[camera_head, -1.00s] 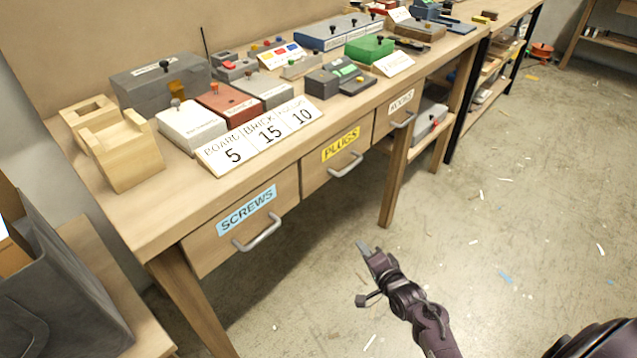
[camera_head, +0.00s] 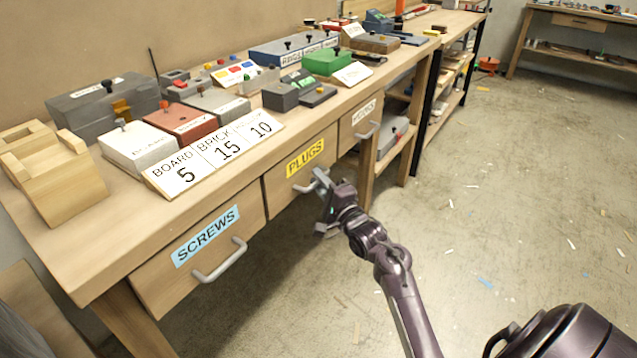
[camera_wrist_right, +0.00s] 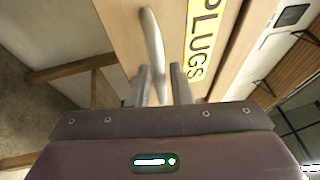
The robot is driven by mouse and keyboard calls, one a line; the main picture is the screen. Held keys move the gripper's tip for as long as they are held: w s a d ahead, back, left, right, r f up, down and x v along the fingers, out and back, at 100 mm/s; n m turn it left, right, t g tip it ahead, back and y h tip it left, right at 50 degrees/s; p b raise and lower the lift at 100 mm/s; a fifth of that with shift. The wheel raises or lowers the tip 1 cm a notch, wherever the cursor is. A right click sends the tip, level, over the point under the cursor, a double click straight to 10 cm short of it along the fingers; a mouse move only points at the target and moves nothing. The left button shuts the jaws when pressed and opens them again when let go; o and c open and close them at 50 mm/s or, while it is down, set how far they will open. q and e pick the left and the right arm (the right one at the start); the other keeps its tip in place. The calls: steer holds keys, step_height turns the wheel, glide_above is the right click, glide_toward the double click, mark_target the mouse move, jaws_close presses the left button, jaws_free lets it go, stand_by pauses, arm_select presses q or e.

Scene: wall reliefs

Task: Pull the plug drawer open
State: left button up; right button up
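The plug drawer (camera_head: 275,188) is the middle drawer under the workbench, with a yellow PLUGS label (camera_head: 305,157). Its front looks flush with its neighbours, so it stands shut. Its metal handle (camera_wrist_right: 154,45) shows in the wrist view, running lengthwise between my fingers. My right gripper (camera_head: 320,182) is at this handle and hides part of it in the head view. In the right wrist view the gripper (camera_wrist_right: 161,82) has its two fingers apart, one on each side of the handle, with a visible gap. My left gripper is not in view.
The screws drawer (camera_head: 165,280) with its handle (camera_head: 220,262) is to the left, and a third drawer (camera_head: 350,128) is to the right. Boxes and a number board (camera_head: 212,152) stand on the bench top (camera_head: 75,240). The floor in front is open, with small scraps.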

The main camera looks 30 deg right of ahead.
steer(key=shift+w, duration=0.2)
steer(key=shift+c, duration=0.5)
jaws_close()
